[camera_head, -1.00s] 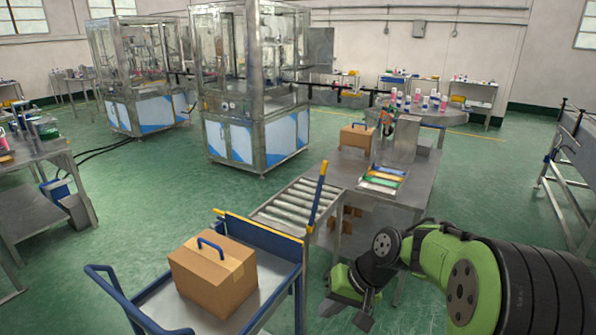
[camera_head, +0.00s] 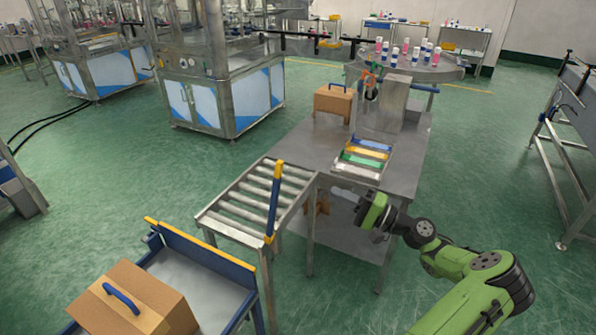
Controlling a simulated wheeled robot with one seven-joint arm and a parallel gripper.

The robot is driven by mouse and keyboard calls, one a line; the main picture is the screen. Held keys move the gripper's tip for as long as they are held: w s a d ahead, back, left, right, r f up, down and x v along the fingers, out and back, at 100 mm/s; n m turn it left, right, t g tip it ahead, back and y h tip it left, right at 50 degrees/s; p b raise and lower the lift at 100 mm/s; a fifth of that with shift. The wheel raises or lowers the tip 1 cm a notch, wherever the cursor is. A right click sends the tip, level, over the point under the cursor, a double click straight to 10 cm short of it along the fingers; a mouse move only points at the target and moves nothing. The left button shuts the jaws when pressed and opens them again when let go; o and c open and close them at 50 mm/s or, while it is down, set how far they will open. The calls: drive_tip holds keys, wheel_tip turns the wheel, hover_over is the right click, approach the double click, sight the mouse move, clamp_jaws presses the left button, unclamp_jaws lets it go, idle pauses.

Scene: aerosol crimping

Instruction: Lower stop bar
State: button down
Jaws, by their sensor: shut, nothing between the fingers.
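The likely stop bar (camera_head: 274,200) is a blue bar with yellow ends. It stands nearly upright at the near right corner of the roller conveyor (camera_head: 232,235). My gripper (camera_head: 338,192) is shut and empty, to the right of the bar and apart from it. It points left, in front of the near edge of the steel table (camera_head: 408,175). The fingertips are small and pale against the table's underside, so their exact depth is unclear.
A cart (camera_head: 205,290) with a blue rail and yellow ends (camera_head: 200,255) stands at the conveyor's near end, carrying a cardboard box (camera_head: 135,300) with a blue handle. Another box (camera_head: 333,101) and coloured trays (camera_head: 366,154) are on the table. Green floor is open at right.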

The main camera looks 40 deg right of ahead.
sight(282, 170)
drive_tip(key=x, duration=1.3)
drive_tip(key=shift+w+a, duration=0.1)
drive_tip(key=shift+a, duration=0.2)
drive_tip(key=shift+w+p, duration=0.1)
drive_tip(key=shift+p, duration=0.25)
